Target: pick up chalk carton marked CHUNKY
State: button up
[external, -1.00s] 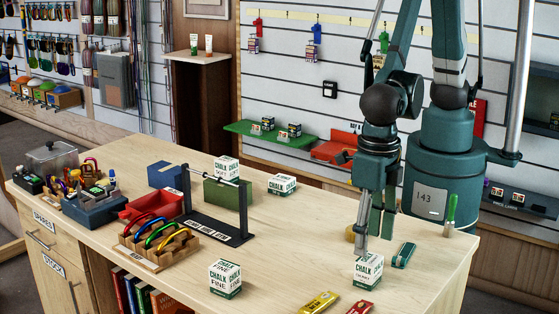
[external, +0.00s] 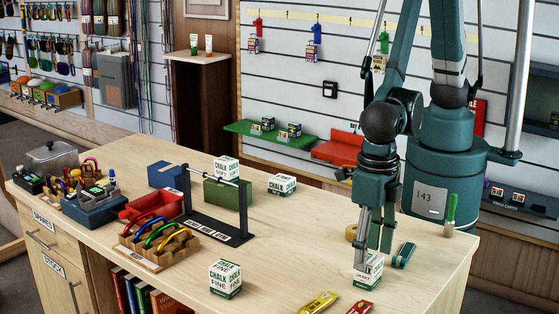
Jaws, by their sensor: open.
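A white and green chalk carton (external: 371,274) stands near the front right of the counter. Its small label is partly covered by a finger, and I cannot read it surely as CHUNKY. My gripper (external: 371,255) is open and points down at this carton, with one finger in front of its upper left part and the other toward its back. I cannot tell whether the fingers touch it. A carton marked FINE (external: 225,279) stands at the front middle. A carton marked SOFT (external: 227,168) sits on a green block, and another chalk carton (external: 282,185) lies to its right.
A dark green object (external: 403,255) and a tan tape roll (external: 352,233) lie close to my gripper. A black bar stand (external: 220,228) is to the left. The counter between stand and gripper is clear.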

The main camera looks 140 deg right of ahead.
aim_at(370, 259)
jog(key=shift+f, duration=1.6)
jog(key=c, duration=1)
